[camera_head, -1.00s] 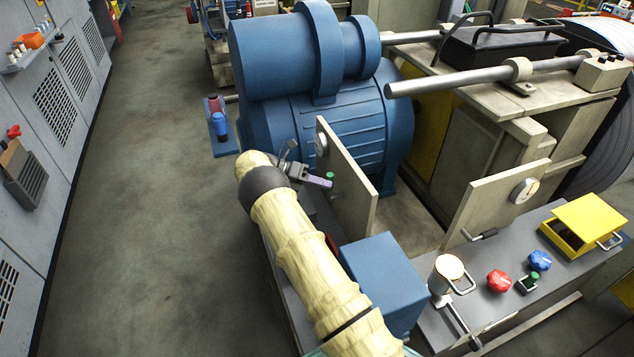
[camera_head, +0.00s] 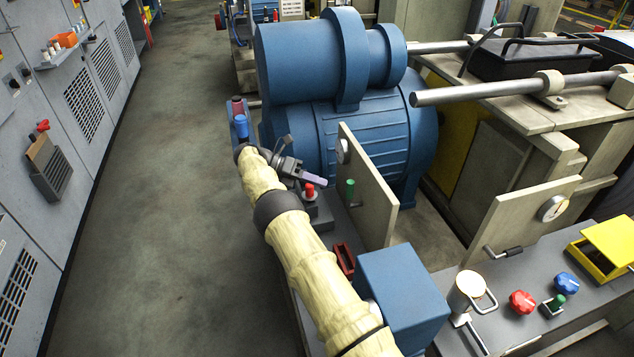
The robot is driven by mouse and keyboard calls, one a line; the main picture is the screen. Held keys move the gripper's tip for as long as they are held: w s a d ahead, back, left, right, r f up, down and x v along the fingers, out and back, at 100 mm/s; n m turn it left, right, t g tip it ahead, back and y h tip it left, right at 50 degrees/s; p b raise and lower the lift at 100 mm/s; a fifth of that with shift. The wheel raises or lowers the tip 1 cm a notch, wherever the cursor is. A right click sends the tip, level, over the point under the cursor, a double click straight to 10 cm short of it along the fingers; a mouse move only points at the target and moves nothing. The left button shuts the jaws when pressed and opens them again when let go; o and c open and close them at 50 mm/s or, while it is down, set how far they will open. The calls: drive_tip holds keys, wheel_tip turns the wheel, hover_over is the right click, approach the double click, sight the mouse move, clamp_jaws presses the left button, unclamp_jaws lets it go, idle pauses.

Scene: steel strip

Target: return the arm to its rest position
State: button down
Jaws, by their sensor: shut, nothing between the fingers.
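My gripper (camera_head: 318,180) is at the end of my cream-sleeved arm, shut and empty. It is over the grey bench strip between the blue motor (camera_head: 380,135) and the upright beige panel (camera_head: 367,190). Its tip is close to a small red knob (camera_head: 309,191); I cannot tell whether they touch. A green knob (camera_head: 350,188) stands a little to its right. My arm reaches up from the bottom of the picture and hides part of the bench.
A blue box (camera_head: 402,295) and a dark red handle (camera_head: 343,258) are right beside my arm. A mug (camera_head: 468,290), red knob (camera_head: 521,302), blue knob (camera_head: 566,283) and open yellow box (camera_head: 608,250) are on the right bench. The floor (camera_head: 170,200) at left is clear.

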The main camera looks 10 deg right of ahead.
idle(0.3)
drive_tip(key=s+d+r+m+t+y+p, duration=0.1)
drive_tip(key=s+d+r+m+t+y, duration=0.25)
drive_tip(key=s+m+y, duration=0.45)
drive_tip(key=s+a+r+m+t+y+p, duration=0.1)
drive_tip(key=s+a+r+m+t+y, duration=0.1)
drive_tip(key=s+m, duration=0.6)
drive_tip(key=s+a+r+m+t+y+p, duration=0.1)
drive_tip(key=s+a+r+m+t+y, duration=0.1)
drive_tip(key=s+m, duration=0.7)
drive_tip(key=s+a+t+y, duration=0.1)
drive_tip(key=s+a, duration=0.1)
drive_tip(key=s, duration=0.4)
drive_tip(key=shift+a+r, duration=0.2)
drive_tip(key=shift+r, duration=0.1)
drive_tip(key=shift+s, duration=0.2)
